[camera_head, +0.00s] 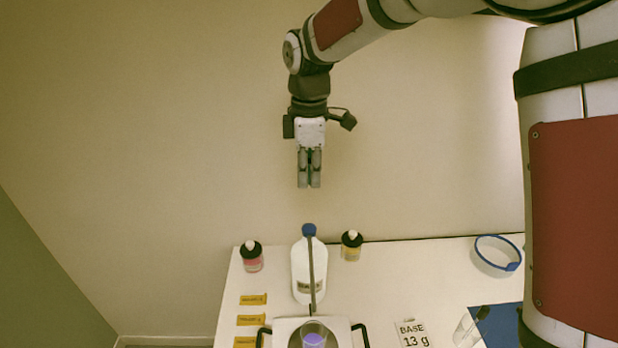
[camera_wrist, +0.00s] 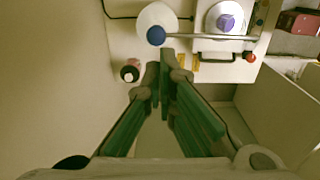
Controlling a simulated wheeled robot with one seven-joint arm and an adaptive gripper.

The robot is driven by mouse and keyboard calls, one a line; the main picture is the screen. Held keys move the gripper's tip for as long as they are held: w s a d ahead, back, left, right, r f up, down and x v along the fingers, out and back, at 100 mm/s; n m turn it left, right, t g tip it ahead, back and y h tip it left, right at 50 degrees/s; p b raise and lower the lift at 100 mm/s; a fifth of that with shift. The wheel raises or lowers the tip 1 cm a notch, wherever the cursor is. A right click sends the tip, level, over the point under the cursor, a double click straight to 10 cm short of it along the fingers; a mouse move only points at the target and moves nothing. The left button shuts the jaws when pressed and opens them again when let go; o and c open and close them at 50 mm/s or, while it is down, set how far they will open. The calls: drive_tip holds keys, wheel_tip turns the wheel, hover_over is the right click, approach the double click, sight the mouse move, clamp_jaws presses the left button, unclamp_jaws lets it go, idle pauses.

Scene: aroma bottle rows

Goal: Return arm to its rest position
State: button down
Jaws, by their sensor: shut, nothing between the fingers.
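My gripper (camera_head: 309,186) hangs fingers-down in the air, high above the back of the white table and in front of the wall. It is shut and empty. In the wrist view the shut fingers (camera_wrist: 165,62) point toward the table's edge, with the white bottle beyond their tips. My arm reaches in from the upper right in the head view.
Air around the gripper is clear.

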drive_tip(key=s+d+r+m+t, duration=0.3)
drive_tip(key=s+d+r+m, duration=0.6)
drive_tip(key=s+d+r, duration=0.3)
drive_tip(key=s+d+f+m+t, duration=0.1)
drive_tip(key=s+d+m, duration=0.1)
drive_tip(key=s+m, duration=0.2)
drive_tip(key=s+d+f+m+t, duration=0.1)
drive_tip(key=s+m, duration=0.4)
drive_tip(key=s, duration=0.5)
drive_tip(key=shift+s+d+f+t, duration=0.15)
drive_tip(key=shift+s+d+t, duration=0.15)
drive_tip(key=shift+d, duration=0.5)
